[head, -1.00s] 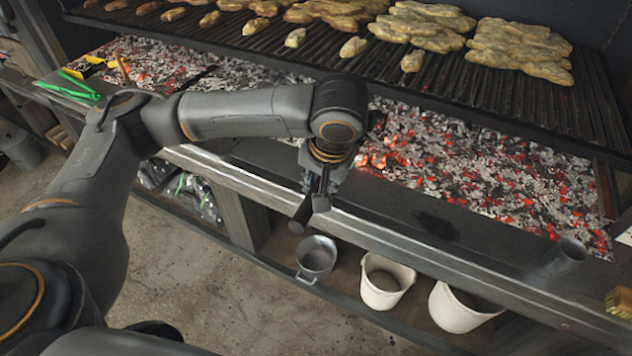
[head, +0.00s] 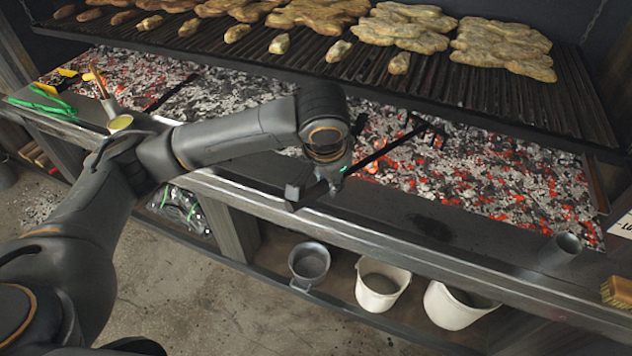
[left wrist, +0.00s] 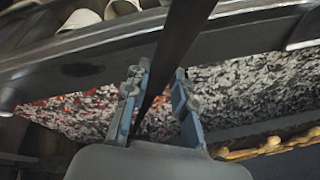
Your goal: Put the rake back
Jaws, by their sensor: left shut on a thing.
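The rake (head: 388,153) is a thin black bar with a toothed crosspiece at its far end, over the glowing coals. My left gripper (head: 332,178) is shut on the handle near that end, just above the ledge. In the left wrist view, the dark handle (left wrist: 185,35) runs between the two blue-grey fingers of the left gripper (left wrist: 157,105). I cannot tell whether the rake head touches the coals. My right gripper is in neither view.
The grill grate (head: 500,95) with flatbreads hangs over the coal bed (head: 490,180). A grey metal cylinder (head: 562,252) stands at the right front ledge, near a brush (head: 616,292). A grey pot (head: 309,262) and white buckets (head: 382,287) sit below. Green tongs (head: 45,103) lie left.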

